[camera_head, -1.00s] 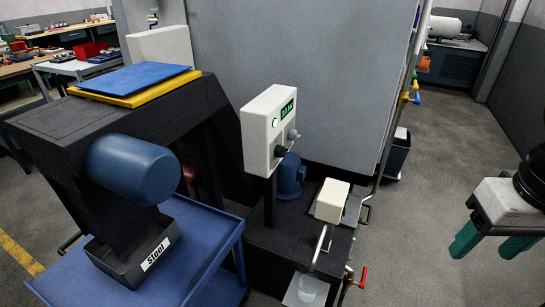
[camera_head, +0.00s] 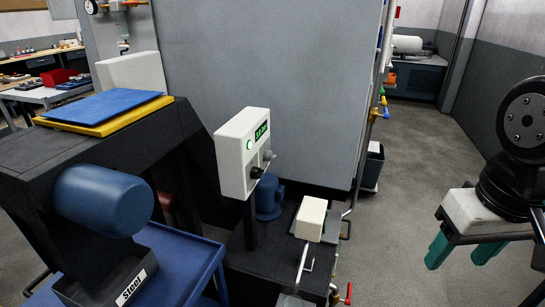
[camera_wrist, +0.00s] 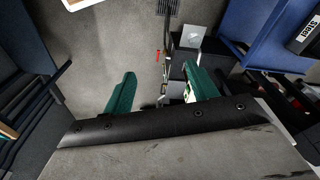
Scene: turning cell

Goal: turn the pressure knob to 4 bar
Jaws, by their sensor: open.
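A white control box (camera_head: 238,160) stands on a dark post in the head view. Its face bears a small green display (camera_head: 262,131), a lit green button (camera_head: 249,145), a black knob (camera_head: 257,172) and a grey knob (camera_head: 268,156). The display digits are too small to read surely, and I cannot tell which knob sets the pressure. My gripper (camera_head: 462,250), with two green fingers, is open and empty at the right, well apart from the box. In the wrist view my gripper (camera_wrist: 163,88) points towards the floor, and I make out no knob there.
A blue cart (camera_head: 185,265) with a bin labelled "Steel" (camera_head: 120,285) and a blue motor housing (camera_head: 103,200) are left of the box. A small white box (camera_head: 311,219) sits on the dark base below. Pipes with valves run up behind. The grey floor (camera_head: 400,190) is clear at right.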

